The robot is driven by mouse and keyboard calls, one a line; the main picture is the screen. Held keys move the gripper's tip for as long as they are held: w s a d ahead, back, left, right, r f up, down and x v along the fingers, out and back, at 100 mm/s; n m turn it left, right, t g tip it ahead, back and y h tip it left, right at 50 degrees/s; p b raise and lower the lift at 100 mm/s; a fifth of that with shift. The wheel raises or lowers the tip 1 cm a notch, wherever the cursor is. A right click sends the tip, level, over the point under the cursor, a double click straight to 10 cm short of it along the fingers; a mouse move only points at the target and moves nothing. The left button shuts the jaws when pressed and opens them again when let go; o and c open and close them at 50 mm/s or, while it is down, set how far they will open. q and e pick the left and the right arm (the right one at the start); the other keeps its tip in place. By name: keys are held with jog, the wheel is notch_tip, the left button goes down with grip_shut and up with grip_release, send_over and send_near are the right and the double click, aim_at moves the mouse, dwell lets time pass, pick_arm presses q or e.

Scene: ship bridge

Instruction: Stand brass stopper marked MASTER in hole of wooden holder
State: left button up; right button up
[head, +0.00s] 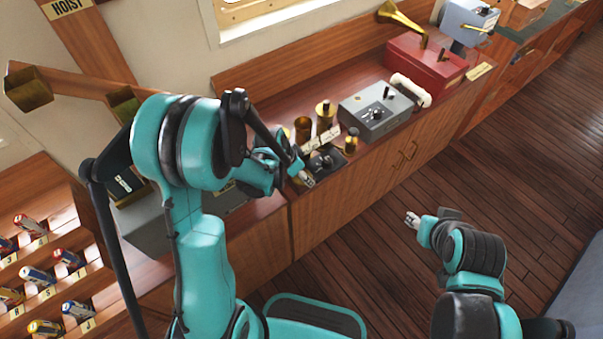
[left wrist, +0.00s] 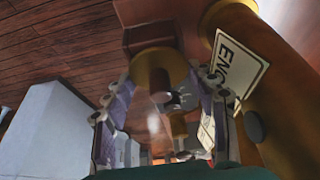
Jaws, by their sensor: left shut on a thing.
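My left gripper (head: 306,179) is over the front edge of the wooden counter, left of a small dark device. In the left wrist view its fingers (left wrist: 160,115) are closed around a brass piece (left wrist: 178,127), with a round brass end (left wrist: 158,66) showing between them; this looks like the stopper, but no MASTER marking is readable. A larger brass tube with a label reading "ENG" (left wrist: 240,65) stands close on the right there. A brown wooden block (left wrist: 150,36) beyond may be the holder; its hole is not visible. My right gripper (head: 412,220) hangs over the floor, apart from everything.
Brass cylinders (head: 325,115) with white labels stand on the counter (head: 268,110), and another brass piece (head: 351,141) is near its front edge. The dark device (head: 325,159), a grey control box (head: 376,110) and a red box (head: 425,65) crowd the top. The floor (head: 480,170) is clear.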

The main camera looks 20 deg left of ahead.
pick_arm(q)
jog(key=o, duration=1.3)
jog(key=v, duration=1.2)
jog(key=shift+d, duration=0.1)
